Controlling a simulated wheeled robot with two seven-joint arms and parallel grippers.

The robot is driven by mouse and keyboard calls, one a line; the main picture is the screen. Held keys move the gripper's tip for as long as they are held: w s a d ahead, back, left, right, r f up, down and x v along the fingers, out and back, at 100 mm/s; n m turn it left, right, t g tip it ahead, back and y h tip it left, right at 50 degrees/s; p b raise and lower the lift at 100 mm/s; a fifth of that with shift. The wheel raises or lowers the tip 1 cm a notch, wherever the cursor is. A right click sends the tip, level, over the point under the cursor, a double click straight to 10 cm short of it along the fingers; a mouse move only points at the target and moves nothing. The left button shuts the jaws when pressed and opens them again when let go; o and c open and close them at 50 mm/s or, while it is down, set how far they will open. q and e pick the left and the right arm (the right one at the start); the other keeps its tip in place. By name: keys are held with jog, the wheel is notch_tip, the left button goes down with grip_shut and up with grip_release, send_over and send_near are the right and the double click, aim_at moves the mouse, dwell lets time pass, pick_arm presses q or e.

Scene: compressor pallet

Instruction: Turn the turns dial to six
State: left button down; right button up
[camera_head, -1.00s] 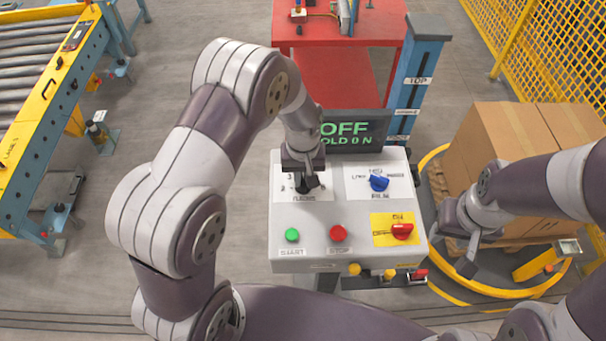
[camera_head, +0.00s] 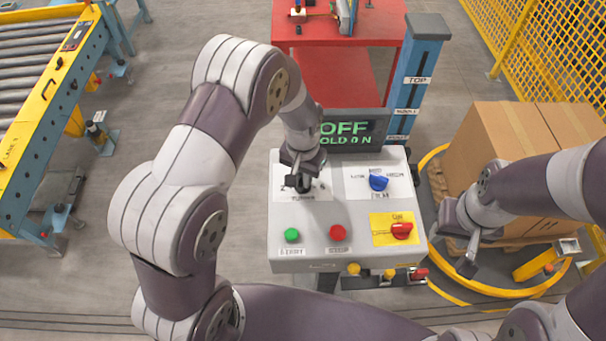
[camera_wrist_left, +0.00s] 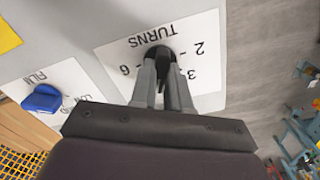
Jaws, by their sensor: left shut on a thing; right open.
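The black turns dial (camera_wrist_left: 164,57) sits on a white plate (camera_wrist_left: 208,58) labelled TURNS, with the numbers 2, 3 and 6 showing in the left wrist view. My left gripper (camera_head: 302,183) is shut on the dial, one finger on each side; it also shows in the left wrist view (camera_wrist_left: 165,72). The fingers hide most of the dial, so I cannot tell which number it points to. My right gripper (camera_head: 461,250) is open and empty, to the right of the grey control panel (camera_head: 290,218).
The panel also has a blue film knob (camera_head: 378,182), a green button (camera_head: 292,235), a red button (camera_head: 338,233) and a red switch (camera_head: 402,230). Its display (camera_head: 350,130) reads OFF. Boxes (camera_head: 500,140) stand on the right and a conveyor (camera_head: 40,90) on the left.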

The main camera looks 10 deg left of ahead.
pick_arm(q)
jog(key=m, duration=0.6)
jog(key=shift+r, duration=0.1)
jog(key=m, duration=0.6)
jog(key=shift+w+r, duration=0.1)
jog(key=shift+m, duration=0.3)
jog(key=c, duration=1.3)
grip_release()
jog(key=shift+c, duration=0.2)
jog(key=shift+o, duration=1.2)
jog(key=shift+a, duration=0.1)
